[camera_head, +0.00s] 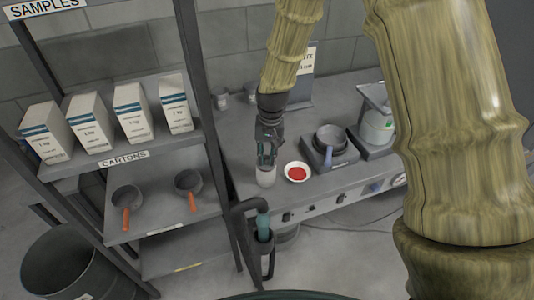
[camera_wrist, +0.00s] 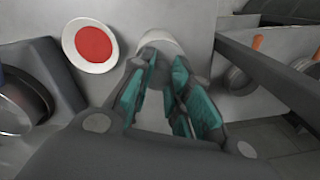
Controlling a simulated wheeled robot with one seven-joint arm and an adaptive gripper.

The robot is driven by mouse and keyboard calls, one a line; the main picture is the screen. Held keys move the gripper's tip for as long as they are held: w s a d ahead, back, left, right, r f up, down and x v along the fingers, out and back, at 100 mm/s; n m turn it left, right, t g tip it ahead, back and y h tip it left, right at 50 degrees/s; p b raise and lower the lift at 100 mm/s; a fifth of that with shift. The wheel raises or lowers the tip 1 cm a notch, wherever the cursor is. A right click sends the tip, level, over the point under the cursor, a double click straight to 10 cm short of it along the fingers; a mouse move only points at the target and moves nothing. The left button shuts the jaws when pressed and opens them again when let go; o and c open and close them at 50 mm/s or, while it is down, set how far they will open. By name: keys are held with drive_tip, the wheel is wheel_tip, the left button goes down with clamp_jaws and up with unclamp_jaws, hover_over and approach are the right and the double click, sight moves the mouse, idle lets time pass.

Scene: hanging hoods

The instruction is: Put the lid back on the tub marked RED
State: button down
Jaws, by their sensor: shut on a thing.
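A round white thing with a red middle (camera_head: 297,172) lies on the grey bench, just right of my gripper (camera_head: 266,160). It also shows at the upper left of the wrist view (camera_wrist: 92,45). I cannot tell whether it is an open tub or a lid, and no word is readable on it. My gripper points down and is shut on a small white tub-like thing (camera_head: 266,178). Its pale rounded edge shows beyond my fingertips in the wrist view (camera_wrist: 160,41). The fingers hide much of it, and any marking is not visible.
A dark pan (camera_head: 330,138) sits on a device to the right, beside a greenish container (camera_head: 377,126). A shelf rack with cartons (camera_head: 133,110) and orange-handled pans (camera_head: 127,199) stands left. A dark upright post (camera_head: 205,100) is close left of the bench.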

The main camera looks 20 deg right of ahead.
idle(0.4)
drive_tip(key=c, duration=1.3)
unclamp_jaws()
drive_tip(key=shift+o, duration=0.2)
drive_tip(key=o, duration=0.5)
drive_tip(key=shift+r+p, duration=2.85)
drive_tip(key=shift+r, duration=0.65)
clamp_jaws()
